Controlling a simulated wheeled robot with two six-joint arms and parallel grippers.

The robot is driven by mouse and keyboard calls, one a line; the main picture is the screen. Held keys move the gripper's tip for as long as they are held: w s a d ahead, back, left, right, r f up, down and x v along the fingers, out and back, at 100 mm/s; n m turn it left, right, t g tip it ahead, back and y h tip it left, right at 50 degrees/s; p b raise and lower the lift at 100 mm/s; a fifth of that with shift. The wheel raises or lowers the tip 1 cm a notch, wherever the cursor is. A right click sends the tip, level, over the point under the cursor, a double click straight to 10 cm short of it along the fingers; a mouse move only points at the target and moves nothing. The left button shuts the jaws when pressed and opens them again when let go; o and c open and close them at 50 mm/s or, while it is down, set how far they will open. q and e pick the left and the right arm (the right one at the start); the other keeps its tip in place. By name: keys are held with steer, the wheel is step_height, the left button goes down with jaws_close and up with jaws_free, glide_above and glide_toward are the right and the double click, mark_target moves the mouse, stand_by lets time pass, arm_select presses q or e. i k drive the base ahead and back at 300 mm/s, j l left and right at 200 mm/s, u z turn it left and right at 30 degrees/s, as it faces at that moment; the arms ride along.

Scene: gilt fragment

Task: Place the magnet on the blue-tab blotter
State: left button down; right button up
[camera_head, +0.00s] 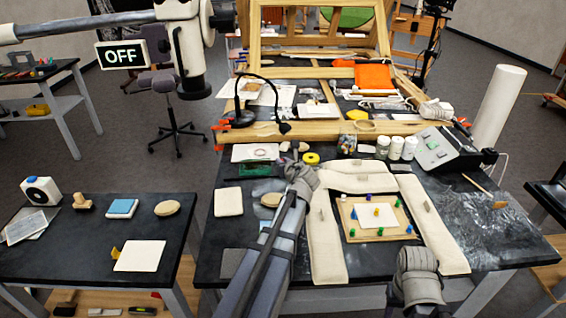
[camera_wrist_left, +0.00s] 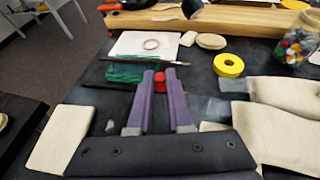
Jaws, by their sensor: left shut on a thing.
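My left gripper (camera_head: 296,152) reaches over the main table; in the left wrist view its purple fingers (camera_wrist_left: 160,84) are shut on a small red magnet (camera_wrist_left: 160,77) at their tips. A cream blotter-like pad (camera_head: 228,201) lies left of my left arm and also shows in the left wrist view (camera_wrist_left: 60,138); I see no blue tab on it. A white sheet with a yellow tab (camera_head: 140,256) lies on the left table. I cannot pick out a blue-tab blotter for certain. My right gripper (camera_head: 416,276) is at the front right, its fingers not clear.
A board with several coloured pieces (camera_head: 350,230) sits between cream padded strips (camera_head: 326,235). A yellow ring (camera_head: 311,158), jar (camera_head: 347,143) and white bottles (camera_head: 396,148) stand behind. A wooden frame (camera_head: 300,131) crosses the back. A gap separates the left table.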

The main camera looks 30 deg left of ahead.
mark_target(388, 222)
steer(key=l, duration=1.75)
